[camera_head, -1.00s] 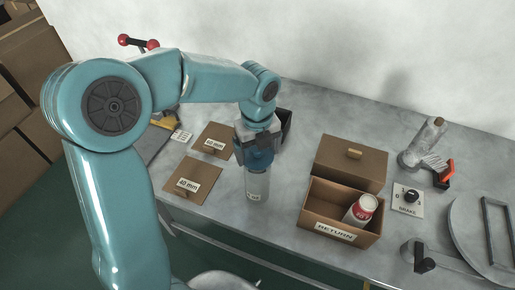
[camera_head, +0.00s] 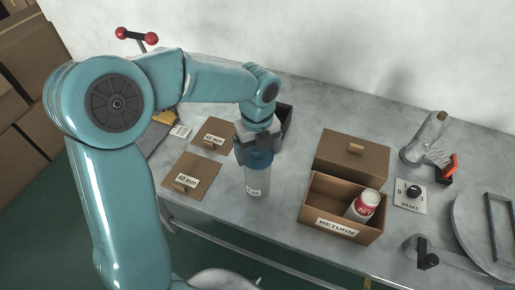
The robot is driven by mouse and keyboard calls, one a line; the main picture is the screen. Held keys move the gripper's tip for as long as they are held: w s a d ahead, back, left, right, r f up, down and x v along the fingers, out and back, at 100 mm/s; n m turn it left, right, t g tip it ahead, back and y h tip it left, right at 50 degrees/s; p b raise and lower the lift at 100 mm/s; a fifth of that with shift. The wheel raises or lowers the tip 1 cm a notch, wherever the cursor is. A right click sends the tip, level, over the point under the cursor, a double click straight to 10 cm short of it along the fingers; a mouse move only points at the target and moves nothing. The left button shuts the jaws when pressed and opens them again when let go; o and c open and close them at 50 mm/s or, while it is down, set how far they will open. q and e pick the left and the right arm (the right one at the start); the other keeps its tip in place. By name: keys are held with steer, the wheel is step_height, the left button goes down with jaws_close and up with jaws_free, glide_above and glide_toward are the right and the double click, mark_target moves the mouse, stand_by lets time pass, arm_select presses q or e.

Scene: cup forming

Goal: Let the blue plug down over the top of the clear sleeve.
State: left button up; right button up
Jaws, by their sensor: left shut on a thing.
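My left gripper (camera_head: 257,138) comes down from above and is shut on the blue plug (camera_head: 256,159). The clear sleeve (camera_head: 258,182) stands upright on the grey bench directly below, with a small white label near its base. The plug is at the sleeve's top, and the two look in line. From this angle I cannot tell how far the plug reaches over the rim. The gripper hides the plug's upper part. My right gripper is not in view.
An open brown box (camera_head: 368,237) marked RETURN holds a red-and-white can (camera_head: 363,206). A closed brown box (camera_head: 352,158) stands behind it. Brown 40 mm (camera_head: 177,193) and 60 mm (camera_head: 205,146) panels lie left of the sleeve.

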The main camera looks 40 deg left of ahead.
arm_select(q)
steer(key=o, duration=0.8)
steer(key=shift+c, duration=0.2)
step_height(320, 180, up, 16)
steer(key=shift+r+p, duration=0.15)
steer(key=shift+p, duration=0.25)
steer(key=shift+s, duration=0.15)
